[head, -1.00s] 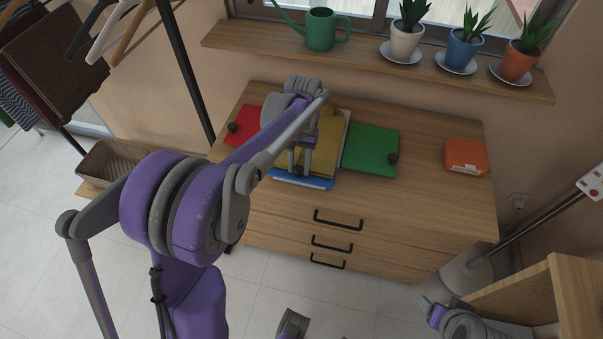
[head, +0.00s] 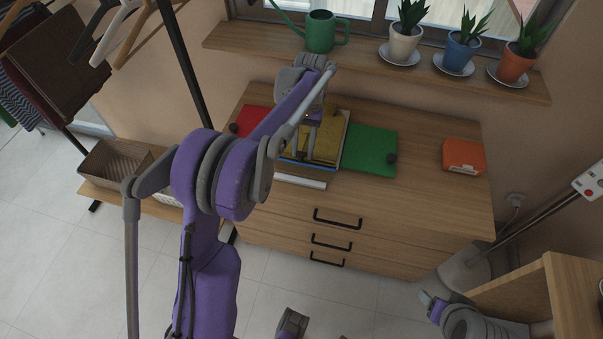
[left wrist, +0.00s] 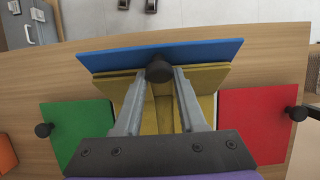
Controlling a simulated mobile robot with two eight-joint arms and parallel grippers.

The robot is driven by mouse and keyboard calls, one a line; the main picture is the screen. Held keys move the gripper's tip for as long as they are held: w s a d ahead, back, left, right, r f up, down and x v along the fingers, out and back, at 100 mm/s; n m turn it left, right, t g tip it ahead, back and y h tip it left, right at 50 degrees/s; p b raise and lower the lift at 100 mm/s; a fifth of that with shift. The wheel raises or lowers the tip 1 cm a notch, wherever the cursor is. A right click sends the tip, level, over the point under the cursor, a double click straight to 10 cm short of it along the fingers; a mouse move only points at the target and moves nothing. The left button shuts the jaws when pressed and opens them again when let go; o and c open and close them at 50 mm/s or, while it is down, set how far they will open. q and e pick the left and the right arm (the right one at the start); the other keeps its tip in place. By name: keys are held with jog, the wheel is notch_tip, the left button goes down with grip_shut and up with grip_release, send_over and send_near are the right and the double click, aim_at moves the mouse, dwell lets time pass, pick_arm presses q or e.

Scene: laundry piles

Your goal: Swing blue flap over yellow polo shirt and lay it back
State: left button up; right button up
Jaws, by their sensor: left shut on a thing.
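The blue flap (left wrist: 205,53) is a flat panel with a black knob (left wrist: 159,69). It shows raised and tilted in the left wrist view, with yellow cloth just below it. My left gripper (left wrist: 157,78) is shut on the knob. In the head view my left gripper (head: 304,150) is over the yellow polo shirt (head: 326,138), which lies folded on the board's middle. The arm hides part of the shirt, and only a thin blue edge shows there. My right gripper (head: 430,299) is low at the right, away from the dresser; its jaws are unclear.
A red flap (head: 252,121) and a green flap (head: 369,150) lie flat on either side on the wooden dresser (head: 420,205). A pale strip (head: 300,181) lies in front. Plants and a watering can (head: 320,32) are on the sill.

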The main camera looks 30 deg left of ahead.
pick_arm(q)
jog(key=shift+w, duration=0.25)
jog(key=shift+w+a+r+g+p, duration=0.1)
jog(key=shift+w+r+g+p, duration=0.1)
jog(key=shift+w, duration=0.2)
jog(key=shift+w+a+r+g+p, duration=0.1)
jog(key=shift+w+p, duration=0.1)
jog(key=shift+w, duration=0.2)
jog(key=shift+w+a+f, duration=0.1)
jog(key=shift+w, duration=0.3)
